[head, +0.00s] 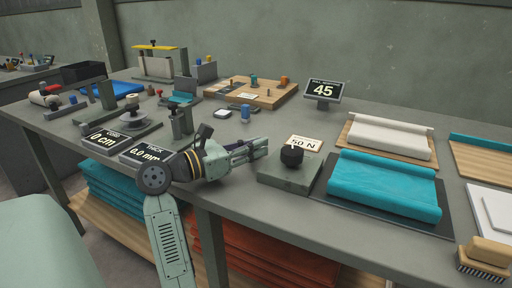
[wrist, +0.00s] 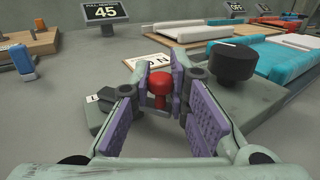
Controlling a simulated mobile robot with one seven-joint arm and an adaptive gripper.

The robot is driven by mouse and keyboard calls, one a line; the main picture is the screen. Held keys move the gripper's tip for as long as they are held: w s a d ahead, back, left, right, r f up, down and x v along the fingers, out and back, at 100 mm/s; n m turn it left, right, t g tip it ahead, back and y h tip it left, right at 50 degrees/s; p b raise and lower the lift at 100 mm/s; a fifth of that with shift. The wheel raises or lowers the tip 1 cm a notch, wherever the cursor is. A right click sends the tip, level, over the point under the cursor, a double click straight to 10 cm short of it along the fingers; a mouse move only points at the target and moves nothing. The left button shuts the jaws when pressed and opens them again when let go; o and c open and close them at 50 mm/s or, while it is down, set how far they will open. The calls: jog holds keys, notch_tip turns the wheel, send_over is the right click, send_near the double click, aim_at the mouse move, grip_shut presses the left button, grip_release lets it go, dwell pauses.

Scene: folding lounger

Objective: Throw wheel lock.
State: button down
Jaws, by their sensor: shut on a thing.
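My gripper (wrist: 161,85) has its purple pads on both sides of a small red knob (wrist: 158,90), shut on it. The knob stands on a grey-green block (wrist: 250,98) and is hidden in the head view. A larger black round knob (wrist: 233,65) sits on the same block, just right of my gripper. In the head view my gripper (head: 262,147) reaches in from the left over the edge of the block (head: 290,178), beside the black knob (head: 291,156). I cannot tell which part is the wheel lock itself.
A card reading 50 N (head: 304,143) lies behind the block. A turquoise roll on a dark mat (head: 333,209) is close on the right. A display reading 45 (head: 323,90) stands farther back. Gauges reading cm (head: 105,137) and mm are left, near my arm.

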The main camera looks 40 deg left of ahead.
jog(key=c, duration=1.5)
grip_release()
jog(key=v, duration=1.2)
